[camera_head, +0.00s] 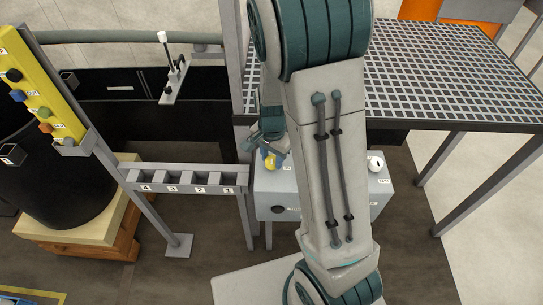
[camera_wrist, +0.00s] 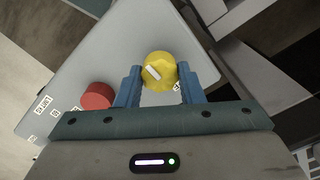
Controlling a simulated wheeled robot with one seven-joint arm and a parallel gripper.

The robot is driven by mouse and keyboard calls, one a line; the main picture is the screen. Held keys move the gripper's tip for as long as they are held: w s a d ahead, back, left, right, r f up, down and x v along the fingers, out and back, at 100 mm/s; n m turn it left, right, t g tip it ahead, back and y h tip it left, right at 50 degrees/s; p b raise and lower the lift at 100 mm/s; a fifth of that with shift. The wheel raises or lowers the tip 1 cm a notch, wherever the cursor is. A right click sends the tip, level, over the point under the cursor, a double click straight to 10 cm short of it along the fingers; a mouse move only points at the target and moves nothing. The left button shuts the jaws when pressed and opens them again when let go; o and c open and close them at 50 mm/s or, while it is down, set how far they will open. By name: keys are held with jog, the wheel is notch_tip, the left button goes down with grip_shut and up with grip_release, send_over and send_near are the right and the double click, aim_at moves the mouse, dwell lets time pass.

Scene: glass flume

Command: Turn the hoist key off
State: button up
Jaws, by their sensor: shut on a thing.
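The yellow round knob (camera_wrist: 158,72), with a white bar mark on its face, sits on a grey control box (camera_wrist: 95,75). I take it to be the hoist key. My gripper (camera_wrist: 158,88) has its blue fingers on both sides of the knob and is shut on it. The white mark runs slantwise in the wrist view. In the head view the yellow knob (camera_head: 270,161) shows at the upper left of the grey box (camera_head: 275,185), with my gripper (camera_head: 266,148) at it. My arm hides the middle of the box.
A red button (camera_wrist: 97,96) is close to my gripper's left finger. A white round part (camera_head: 375,163) is at the box's right end. A slotted rack (camera_head: 185,178) and a yellow panel (camera_head: 40,95) stand left. A grated platform (camera_head: 440,70) is behind right.

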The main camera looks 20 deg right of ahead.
aim_at(272, 159)
jog(key=shift+w+r, duration=0.1)
jog(key=o, duration=1)
notch_tip(272, 159, up, 14)
jog(key=shift+f, duration=0.1)
jog(key=s+r+n+t, duration=0.1)
jog(key=s+n, duration=0.2)
jog(key=s, duration=0.1)
jog(key=s+r+n+t, duration=0.1)
jog(key=s+r+n, duration=0.1)
jog(key=s+n, duration=0.2)
jog(key=s+r+n+t, duration=0.1)
jog(key=s+n, duration=0.2)
jog(key=s, duration=0.3)
jog(key=shift+s+a+r+n, duration=0.15)
jog(key=shift+s+r+n, duration=0.1)
jog(key=shift+n, duration=0.05)
